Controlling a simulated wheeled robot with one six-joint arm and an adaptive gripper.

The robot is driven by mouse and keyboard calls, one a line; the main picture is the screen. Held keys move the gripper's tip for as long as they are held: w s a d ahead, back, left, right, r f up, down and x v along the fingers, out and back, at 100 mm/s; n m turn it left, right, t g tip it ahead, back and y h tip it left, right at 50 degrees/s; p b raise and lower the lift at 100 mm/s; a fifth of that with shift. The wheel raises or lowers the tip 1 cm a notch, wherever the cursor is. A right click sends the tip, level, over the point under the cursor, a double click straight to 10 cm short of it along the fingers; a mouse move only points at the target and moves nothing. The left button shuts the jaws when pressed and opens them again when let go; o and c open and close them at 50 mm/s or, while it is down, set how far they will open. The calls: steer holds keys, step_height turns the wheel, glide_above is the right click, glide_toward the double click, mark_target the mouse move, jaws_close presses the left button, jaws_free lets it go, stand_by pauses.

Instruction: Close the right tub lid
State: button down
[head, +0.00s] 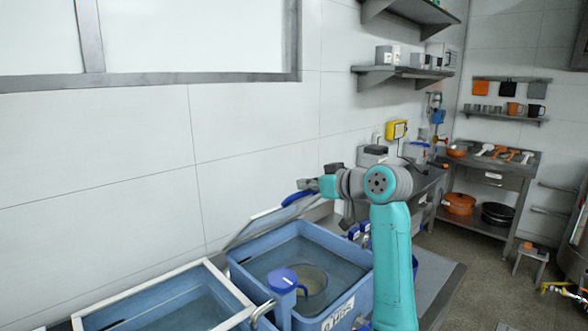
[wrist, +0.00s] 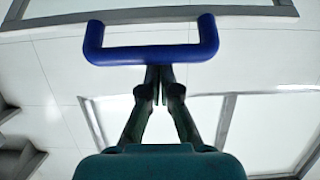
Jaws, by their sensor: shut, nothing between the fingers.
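The right tub (head: 345,309) is a blue container with liquid inside. Its lid (head: 262,222) stands open, tilted up at the back toward the wall. A blue handle (head: 297,199) is at the lid's raised edge; a blue bracket-shaped handle (wrist: 150,55) also spans the upper part of the wrist view. My gripper (head: 308,185) is at the blue handle in the head view. In the wrist view my gripper (wrist: 157,72) is shut and empty, its fingertips close to the handle's bar. I cannot tell whether they touch it.
A left tub (head: 170,308) with a white rim stands beside the right one. A blue-topped fitting (head: 284,280) rises at the right tub's front. The tiled wall (head: 150,150) is close behind. Shelves (head: 400,72) and a steel bench (head: 490,170) are further right, with open floor before them.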

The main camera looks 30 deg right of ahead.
steer(key=s+d+f+t, duration=0.1)
steer(key=s+f, duration=0.2)
steer(key=f, duration=0.3)
steer(key=s+d+f+t+y, duration=0.1)
steer(key=s+f+t, duration=0.1)
steer(key=f, duration=0.4)
steer(key=s+d+f+t, duration=0.1)
steer(key=s+f, duration=0.3)
steer(key=f, duration=0.3)
steer(key=shift+s+t+y, duration=0.3)
steer(key=shift+s+t, duration=0.05)
steer(key=shift+t, duration=0.05)
steer(key=shift+s+d, duration=0.1)
steer(key=v, duration=1.1)
steer(key=shift+s, duration=0.4)
steer(key=shift+f, duration=0.1)
